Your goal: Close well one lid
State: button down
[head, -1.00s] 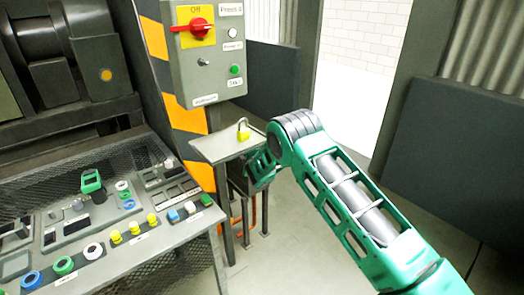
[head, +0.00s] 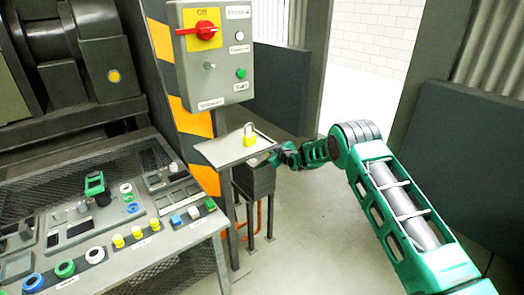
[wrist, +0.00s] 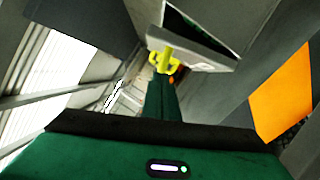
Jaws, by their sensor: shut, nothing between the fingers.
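A dark box (head: 255,182) stands on legs below a flat grey plate (head: 228,150), which may be its lid. My gripper (head: 276,158) is at the plate's right edge, small and partly hidden there. In the wrist view my yellow fingers (wrist: 165,62) are shut and empty, just below the edge of a grey panel (wrist: 200,50). A dark gap shows above that panel. I cannot tell whether the fingers touch it.
A control box (head: 212,65) with a red switch is above the plate. A console (head: 110,240) with several buttons fills the left. A striped post (head: 190,110) stands behind the plate. The floor (head: 305,225) right of the box is clear.

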jog(key=f, duration=0.1)
jog(key=w+d+m, duration=0.1)
jog(key=f+m+g, duration=0.1)
jog(key=shift+w+d+f+y, duration=0.25)
jog(key=shift+d+f+y, duration=0.1)
jog(key=shift+d+y, duration=0.05)
jog(key=shift+f, duration=0.1)
dwell(0.4)
